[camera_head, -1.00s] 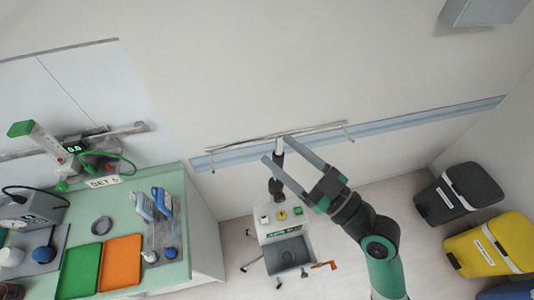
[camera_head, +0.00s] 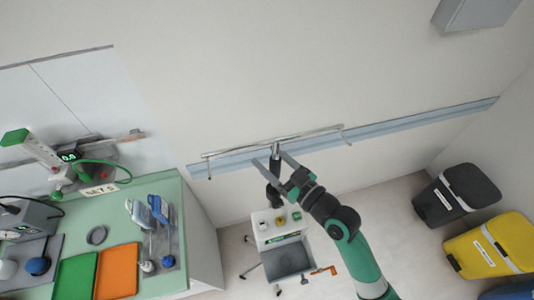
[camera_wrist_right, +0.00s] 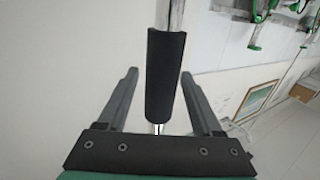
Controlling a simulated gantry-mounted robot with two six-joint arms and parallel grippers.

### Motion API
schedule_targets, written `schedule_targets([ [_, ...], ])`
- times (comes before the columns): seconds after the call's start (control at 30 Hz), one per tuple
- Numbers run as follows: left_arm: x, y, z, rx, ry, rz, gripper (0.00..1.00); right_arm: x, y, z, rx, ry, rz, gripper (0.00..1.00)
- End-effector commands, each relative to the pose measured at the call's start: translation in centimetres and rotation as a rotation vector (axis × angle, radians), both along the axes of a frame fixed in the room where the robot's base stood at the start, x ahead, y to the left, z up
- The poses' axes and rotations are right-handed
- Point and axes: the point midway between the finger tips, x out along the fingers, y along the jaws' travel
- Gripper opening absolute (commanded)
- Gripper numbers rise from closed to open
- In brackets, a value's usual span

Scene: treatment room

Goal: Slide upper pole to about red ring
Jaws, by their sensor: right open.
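A stand with a slim pole rises from a wheeled white base (camera_head: 262,232). The silver upper pole (camera_head: 276,152) ends in a long crossbar (camera_head: 310,134) with hooked ends. A black sleeve (camera_head: 272,192) is around the pole lower down. My right gripper (camera_head: 269,158) is open at the pole, with one finger on each side of it. In the right wrist view the black sleeve (camera_wrist_right: 165,75) stands between the spread fingers, with gaps on both sides. Silver pole shows above and below the sleeve. I cannot make out a red ring. My left gripper is not in view.
A green-topped counter (camera_head: 185,230) at left holds a green tray (camera_head: 77,275), an orange tray (camera_head: 117,270) and devices. A black bin (camera_head: 455,195) and a yellow bin (camera_head: 490,245) stand at right. A blue rail (camera_head: 420,118) runs along the wall behind the stand.

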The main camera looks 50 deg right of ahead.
Motion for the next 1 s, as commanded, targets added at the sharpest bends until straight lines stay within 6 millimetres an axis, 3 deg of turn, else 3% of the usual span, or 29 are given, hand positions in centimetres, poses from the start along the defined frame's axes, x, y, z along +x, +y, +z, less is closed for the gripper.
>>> schedule_targets([
  [0.1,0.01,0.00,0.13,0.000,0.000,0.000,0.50,0.94,-0.01,0.05,-0.001,0.000,0.001,0.67],
  [0.37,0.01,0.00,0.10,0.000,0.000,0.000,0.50,1.08,-0.03,-0.04,-0.001,0.000,0.000,0.67],
  [0.73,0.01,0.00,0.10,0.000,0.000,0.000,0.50,1.06,-0.03,-0.02,0.000,0.000,0.000,0.00],
  [1.0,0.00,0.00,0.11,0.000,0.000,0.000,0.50,1.05,-0.03,-0.01,0.000,0.000,0.000,0.00],
])
